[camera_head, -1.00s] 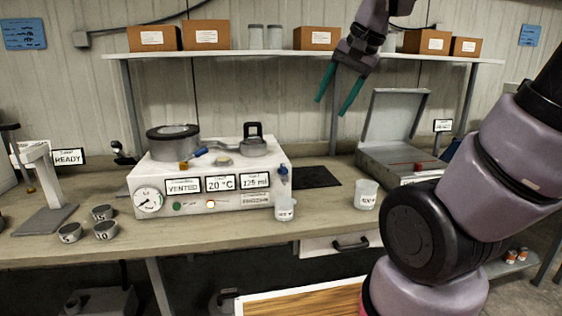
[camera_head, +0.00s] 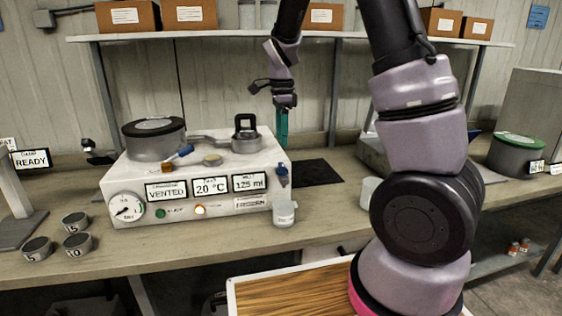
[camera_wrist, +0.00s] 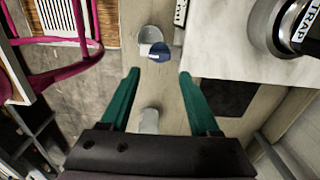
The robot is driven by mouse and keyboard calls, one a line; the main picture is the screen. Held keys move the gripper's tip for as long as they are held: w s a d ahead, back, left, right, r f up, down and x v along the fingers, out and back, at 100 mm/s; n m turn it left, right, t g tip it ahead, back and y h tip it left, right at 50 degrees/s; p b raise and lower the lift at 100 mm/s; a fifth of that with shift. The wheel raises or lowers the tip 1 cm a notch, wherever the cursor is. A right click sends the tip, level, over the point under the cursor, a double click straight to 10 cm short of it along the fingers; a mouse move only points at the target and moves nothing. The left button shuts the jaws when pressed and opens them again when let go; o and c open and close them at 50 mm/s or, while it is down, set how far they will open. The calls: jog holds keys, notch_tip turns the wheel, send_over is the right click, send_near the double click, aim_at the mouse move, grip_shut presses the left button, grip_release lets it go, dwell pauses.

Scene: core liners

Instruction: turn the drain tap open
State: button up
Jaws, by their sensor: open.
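The drain tap (camera_head: 282,172) is a small blue part on the right side of the white machine (camera_head: 225,220), near its front corner. A clear beaker (camera_head: 284,214) with a label stands on the bench below it. In the wrist view the blue tap (camera_wrist: 160,51) lies just past the fingertips, partly over the beaker (camera_wrist: 150,34). My gripper (camera_head: 282,140) hangs behind and above the tap in the head view, with its green fingers pointing down. The wrist view shows the gripper (camera_wrist: 159,74) open and empty, the tap lined up between its fingers but apart from them.
A lidded pot (camera_head: 155,145) and a smaller lidded vessel (camera_head: 245,143) sit on the machine. A second beaker (camera_head: 367,193) stands to the right, partly behind my arm. A dark mat (camera_head: 316,174) lies right of the machine. A shelf (camera_head: 225,37) with boxes runs above.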

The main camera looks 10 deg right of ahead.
aim_at(282, 164)
notch_tip(282, 164, down, 9)
jog(key=shift+f, duration=0.1)
dwell(0.3)
grip_shut()
